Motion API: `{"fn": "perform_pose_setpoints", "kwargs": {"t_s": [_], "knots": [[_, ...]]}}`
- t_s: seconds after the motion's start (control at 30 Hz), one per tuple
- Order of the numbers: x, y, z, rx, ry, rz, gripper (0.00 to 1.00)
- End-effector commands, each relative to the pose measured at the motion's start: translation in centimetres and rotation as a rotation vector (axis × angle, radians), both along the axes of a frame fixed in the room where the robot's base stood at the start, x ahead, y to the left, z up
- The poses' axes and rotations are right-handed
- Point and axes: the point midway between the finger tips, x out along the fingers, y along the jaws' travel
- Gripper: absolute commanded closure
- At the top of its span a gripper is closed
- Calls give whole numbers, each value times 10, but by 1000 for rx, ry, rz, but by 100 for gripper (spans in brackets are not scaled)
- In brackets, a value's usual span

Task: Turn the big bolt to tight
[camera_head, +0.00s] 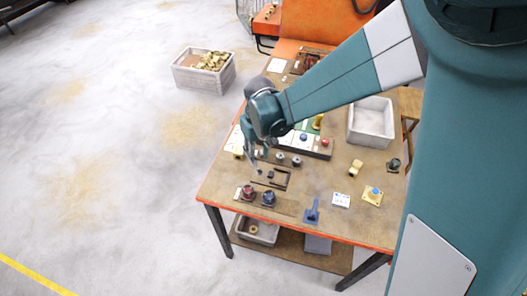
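My gripper (256,171) points down over the left part of the wooden workbench (325,205). Its fingers look apart with a small dark thing (259,172) near their tips, but whether they hold it is too small to tell. Just right of the gripper, two small grey round pieces (288,158) stand on the bench. A dark low bracket (280,179) lies in front of the gripper. I cannot tell which piece is the big bolt, and the wrist may hide part of that area.
Near the front edge stand a red knob (249,193), a blue knob (269,199) and a blue lever (312,211). A crate (204,70) with brass parts stands on the floor.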

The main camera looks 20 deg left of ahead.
Motion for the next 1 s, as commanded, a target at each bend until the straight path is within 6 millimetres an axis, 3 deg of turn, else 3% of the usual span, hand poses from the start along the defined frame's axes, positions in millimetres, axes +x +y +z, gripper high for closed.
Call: {"fn": "perform_pose_setpoints", "kwargs": {"t_s": [0.67,1.0], "knots": [[-4,-3,-6,-28,24,0,70],[-4,-2,-29,-27,23,0,70]]}}
